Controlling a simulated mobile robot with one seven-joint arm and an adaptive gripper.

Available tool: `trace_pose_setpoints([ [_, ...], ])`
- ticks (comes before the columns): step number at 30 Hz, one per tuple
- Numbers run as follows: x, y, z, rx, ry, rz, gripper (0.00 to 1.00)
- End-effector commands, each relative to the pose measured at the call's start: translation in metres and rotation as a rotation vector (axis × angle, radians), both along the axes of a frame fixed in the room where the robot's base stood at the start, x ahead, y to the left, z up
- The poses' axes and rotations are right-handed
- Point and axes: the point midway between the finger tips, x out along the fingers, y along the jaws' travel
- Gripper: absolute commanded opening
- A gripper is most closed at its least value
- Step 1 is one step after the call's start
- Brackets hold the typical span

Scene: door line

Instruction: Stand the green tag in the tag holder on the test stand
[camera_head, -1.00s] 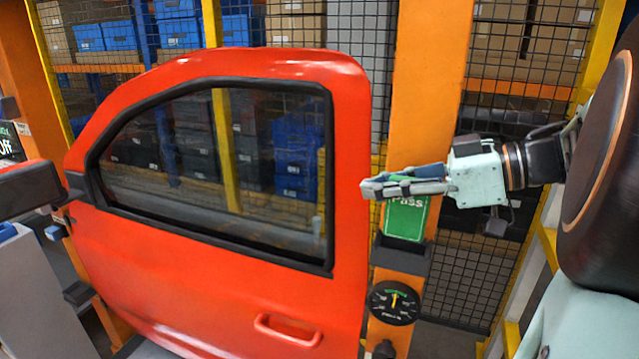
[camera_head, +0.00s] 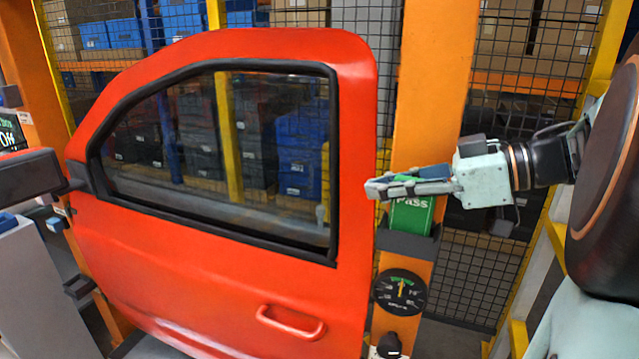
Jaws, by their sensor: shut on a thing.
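The green tag (camera_head: 412,216), with "Pass" in white letters, hangs upright below the fingers of my gripper (camera_head: 385,188). My gripper is shut on its upper part, and the fingers hide its top. The dark tag holder (camera_head: 405,246) is a box on the orange post of the test stand (camera_head: 424,100). The tag's lower edge is at the holder's upper rim in this view. I cannot tell whether it is inside the slot or just in front of it or above it.
A red car door (camera_head: 220,270) with a dark-framed window stands close left of the gripper. A round gauge (camera_head: 400,291) and a dark knob (camera_head: 389,345) are on the post below the holder. Wire mesh (camera_head: 470,270) and shelves with blue bins (camera_head: 305,150) are behind.

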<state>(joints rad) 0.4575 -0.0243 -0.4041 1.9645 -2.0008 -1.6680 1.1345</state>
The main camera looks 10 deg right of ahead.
Motion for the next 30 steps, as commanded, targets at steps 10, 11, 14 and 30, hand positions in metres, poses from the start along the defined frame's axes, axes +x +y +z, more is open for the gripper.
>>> trace_pose_setpoints([
  [10,0.0001,-0.0002,-0.0075,0.0,0.0,-0.001,0.0],
  [11,0.0001,-0.0002,-0.0082,0.0,0.0,-0.001,0.0],
  [14,0.0001,-0.0002,-0.0101,0.0,0.0,-0.001,0.0],
  [30,-0.0011,-0.0021,-0.009,0.0,0.0,-0.001,0.36],
])
